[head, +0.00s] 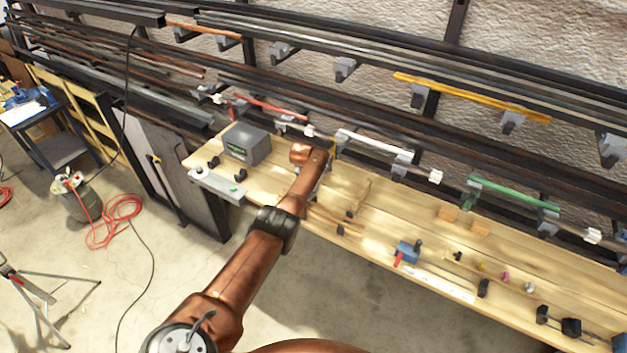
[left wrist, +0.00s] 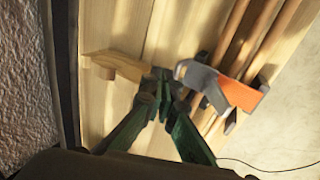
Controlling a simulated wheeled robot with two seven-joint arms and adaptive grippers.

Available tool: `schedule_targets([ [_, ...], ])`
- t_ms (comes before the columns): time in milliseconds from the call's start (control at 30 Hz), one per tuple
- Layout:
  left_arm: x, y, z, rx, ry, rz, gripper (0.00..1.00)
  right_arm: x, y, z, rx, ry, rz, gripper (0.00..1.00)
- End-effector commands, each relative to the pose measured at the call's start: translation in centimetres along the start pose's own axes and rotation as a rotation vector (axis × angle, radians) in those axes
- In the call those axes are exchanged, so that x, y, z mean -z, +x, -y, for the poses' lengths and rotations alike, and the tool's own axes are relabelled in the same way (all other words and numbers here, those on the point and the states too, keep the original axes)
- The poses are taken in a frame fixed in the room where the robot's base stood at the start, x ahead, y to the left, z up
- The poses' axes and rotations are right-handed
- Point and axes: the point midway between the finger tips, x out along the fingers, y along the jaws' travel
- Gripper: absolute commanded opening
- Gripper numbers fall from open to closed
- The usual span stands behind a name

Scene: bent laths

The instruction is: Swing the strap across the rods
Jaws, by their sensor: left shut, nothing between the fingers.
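My left gripper (left wrist: 163,85) is shut and empty, low over the wooden bench in the left wrist view. Just right of its fingertips is a grey piece with an orange end (left wrist: 243,93), which may be the strap. It overlaps several brown rods (left wrist: 262,38) in the picture; I cannot tell whether it touches them. A tan wooden piece (left wrist: 115,66) lies left of the fingertips. In the head view my left arm reaches over the bench and largely hides the gripper. Thin brown rods (head: 337,217) show beside the arm. My right gripper is not in view.
The bench (head: 410,225) runs along a stone wall with racks of bars behind it. A grey box (head: 247,144) stands at its left end. A blue tool (head: 407,251) and several small dark blocks lie to the right. A red cable (head: 113,222) lies on the floor.

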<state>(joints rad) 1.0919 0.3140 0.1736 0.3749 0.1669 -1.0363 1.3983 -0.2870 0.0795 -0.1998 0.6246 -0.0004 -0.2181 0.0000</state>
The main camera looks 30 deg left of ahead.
Motion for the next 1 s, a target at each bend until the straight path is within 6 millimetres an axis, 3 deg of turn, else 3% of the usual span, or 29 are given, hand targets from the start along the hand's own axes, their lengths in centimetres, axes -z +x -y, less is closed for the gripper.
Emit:
schedule_targets([
  [233,-0.3,0.3,-0.1,-0.002,0.003,0.002,0.0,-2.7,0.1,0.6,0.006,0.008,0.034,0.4],
  [667,-0.2,0.2,-0.1,-0.002,0.002,0.001,0.0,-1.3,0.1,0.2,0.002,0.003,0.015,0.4],
  [833,0.1,-1.2,-0.8,-0.002,-0.001,-0.001,0.0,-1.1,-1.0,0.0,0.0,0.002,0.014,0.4],
  [1000,0.5,-4.0,-2.3,-0.004,-0.006,-0.003,0.0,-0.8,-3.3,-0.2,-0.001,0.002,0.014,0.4],
])
